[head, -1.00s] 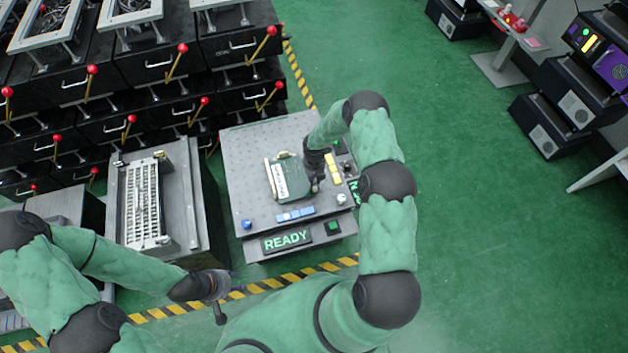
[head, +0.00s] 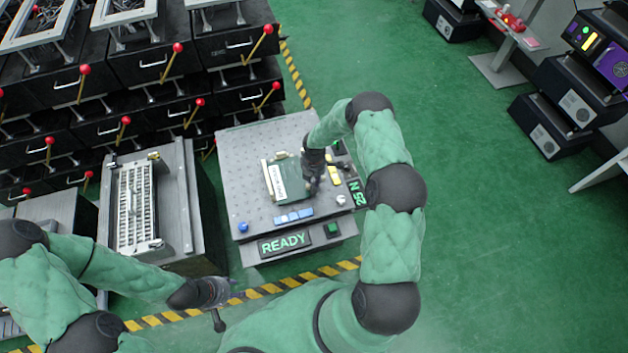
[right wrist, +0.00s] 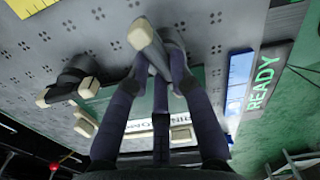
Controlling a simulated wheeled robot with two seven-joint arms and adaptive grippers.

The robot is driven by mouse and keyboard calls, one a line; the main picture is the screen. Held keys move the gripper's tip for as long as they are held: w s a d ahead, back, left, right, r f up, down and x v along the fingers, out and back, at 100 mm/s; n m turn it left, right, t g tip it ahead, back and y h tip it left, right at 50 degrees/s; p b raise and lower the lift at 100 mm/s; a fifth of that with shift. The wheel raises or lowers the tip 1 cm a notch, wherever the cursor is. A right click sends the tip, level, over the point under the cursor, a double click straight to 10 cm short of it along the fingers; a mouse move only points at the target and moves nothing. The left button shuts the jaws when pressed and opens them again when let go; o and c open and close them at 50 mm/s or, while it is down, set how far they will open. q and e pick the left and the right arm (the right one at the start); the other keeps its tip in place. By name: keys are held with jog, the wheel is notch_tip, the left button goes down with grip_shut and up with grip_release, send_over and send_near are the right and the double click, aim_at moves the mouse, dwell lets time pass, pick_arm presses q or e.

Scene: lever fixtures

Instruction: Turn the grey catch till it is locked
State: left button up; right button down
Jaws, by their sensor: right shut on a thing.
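A dark green plate (head: 290,178) with a white lettered strip lies on the grey perforated table top. My right gripper (head: 314,182) reaches down at the plate's right side. In the right wrist view, its fingers (right wrist: 158,75) are closed around a grey bar with a cream end (right wrist: 146,36), which looks like the grey catch. The bar stands over the green plate, slanted in the picture. Whether it is locked cannot be told. My left gripper (head: 218,293) is low at left, away from the table; its fingers are too unclear to read.
A dark clamp with cream ends (right wrist: 72,82) sits beside the plate. A slotted fixture (head: 138,205) stands left.

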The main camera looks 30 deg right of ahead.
jog(key=shift+m+b, duration=0.4)
jog(key=shift+m, duration=1.1)
jog(key=shift+d, duration=0.1)
jog(key=c, duration=1.1)
grip_release()
notch_tip(320, 180, up, 12)
